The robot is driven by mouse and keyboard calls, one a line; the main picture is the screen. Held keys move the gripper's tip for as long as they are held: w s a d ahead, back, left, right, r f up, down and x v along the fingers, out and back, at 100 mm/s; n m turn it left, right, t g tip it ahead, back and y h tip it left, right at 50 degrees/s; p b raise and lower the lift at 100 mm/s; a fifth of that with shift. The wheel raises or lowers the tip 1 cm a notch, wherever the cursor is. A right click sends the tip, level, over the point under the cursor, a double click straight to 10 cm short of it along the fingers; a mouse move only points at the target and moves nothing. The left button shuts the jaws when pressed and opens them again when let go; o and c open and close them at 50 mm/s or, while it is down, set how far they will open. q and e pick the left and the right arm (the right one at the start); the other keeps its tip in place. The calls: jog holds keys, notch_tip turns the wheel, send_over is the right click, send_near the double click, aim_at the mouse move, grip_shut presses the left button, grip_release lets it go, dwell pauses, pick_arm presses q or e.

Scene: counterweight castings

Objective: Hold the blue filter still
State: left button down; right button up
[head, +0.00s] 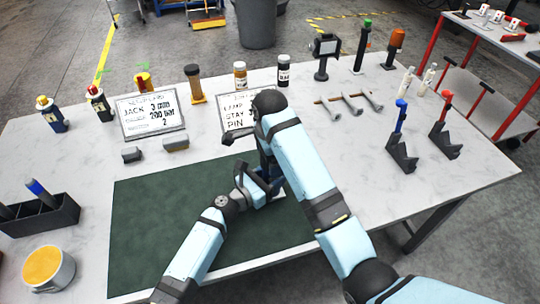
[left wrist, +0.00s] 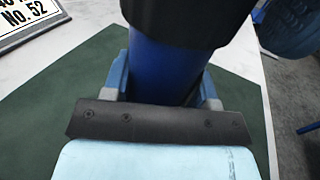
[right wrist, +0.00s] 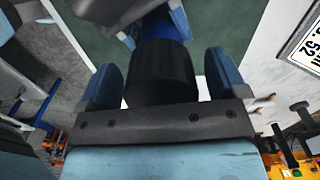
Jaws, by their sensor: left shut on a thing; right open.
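The blue filter (left wrist: 166,72) is a blue cylinder with a wide black part at its upper end. My left gripper (left wrist: 163,84) is shut on its blue body, with a finger on each side. In the right wrist view a black cylindrical end (right wrist: 160,75) stands between the fingers of my right gripper (right wrist: 163,65). These fingers are open, with gaps on both sides. In the head view both grippers meet over the green mat (head: 150,240), and my arms hide most of the filter. Whether its foot touches the mat is hidden.
Two lettered signs (head: 150,115) stand behind the mat, with bottles and jars (head: 240,75) beyond. A black holder (head: 40,215) and an orange-topped pot (head: 48,268) are at the left. Blue and red levers (head: 402,140) stand at the right. The mat's left part is bare.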

notch_tip(320, 180, up, 4)
jog(key=shift+w+f, duration=0.1)
jog(key=shift+f, duration=0.15)
jog(key=shift+r, duration=0.45)
jog(key=shift+c, duration=0.5)
